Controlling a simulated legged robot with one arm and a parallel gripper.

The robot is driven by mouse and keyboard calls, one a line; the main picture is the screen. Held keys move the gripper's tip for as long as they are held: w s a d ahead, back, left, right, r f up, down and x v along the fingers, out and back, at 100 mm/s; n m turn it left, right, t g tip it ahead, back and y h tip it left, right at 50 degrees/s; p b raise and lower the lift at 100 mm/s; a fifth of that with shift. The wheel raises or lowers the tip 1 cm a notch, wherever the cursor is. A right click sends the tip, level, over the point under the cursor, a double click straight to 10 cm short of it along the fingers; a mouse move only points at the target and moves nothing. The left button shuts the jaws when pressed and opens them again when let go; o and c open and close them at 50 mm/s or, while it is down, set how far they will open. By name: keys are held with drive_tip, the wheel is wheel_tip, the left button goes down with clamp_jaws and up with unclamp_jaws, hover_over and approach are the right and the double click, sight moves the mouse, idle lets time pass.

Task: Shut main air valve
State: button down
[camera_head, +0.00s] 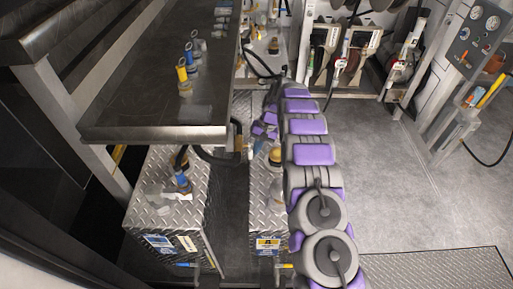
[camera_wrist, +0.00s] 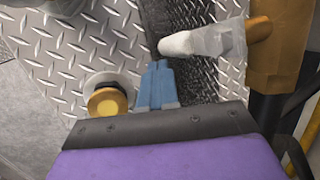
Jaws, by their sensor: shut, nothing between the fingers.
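My gripper (camera_wrist: 158,66) shows in the wrist view as two blue fingers side by side, shut and empty, over diamond plate. Right of the fingertips is a pale, rounded fitting with a brass-coloured end (camera_wrist: 212,43), apart from them. Left of the fingers is a round yellow-capped fitting (camera_wrist: 107,101). I cannot tell which part, if either, is the main air valve. In the head view my purple and grey arm reaches forward, and its wrist end (camera_head: 265,126) is beside the steel bench.
The steel bench (camera_head: 158,110) overhangs diamond-plate boxes (camera_head: 150,211) on the left. Several blue and yellow fittings (camera_head: 181,74) stand on it. Hose reels (camera_head: 332,48) are at the back, and a gauge panel (camera_head: 476,35) is at the right. The grey floor (camera_head: 400,165) right of my arm is clear.

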drive_tip(key=shift+r, duration=0.15)
drive_tip(key=p+v, duration=0.8)
drive_tip(key=v, duration=1)
drive_tip(key=shift+r, duration=0.3)
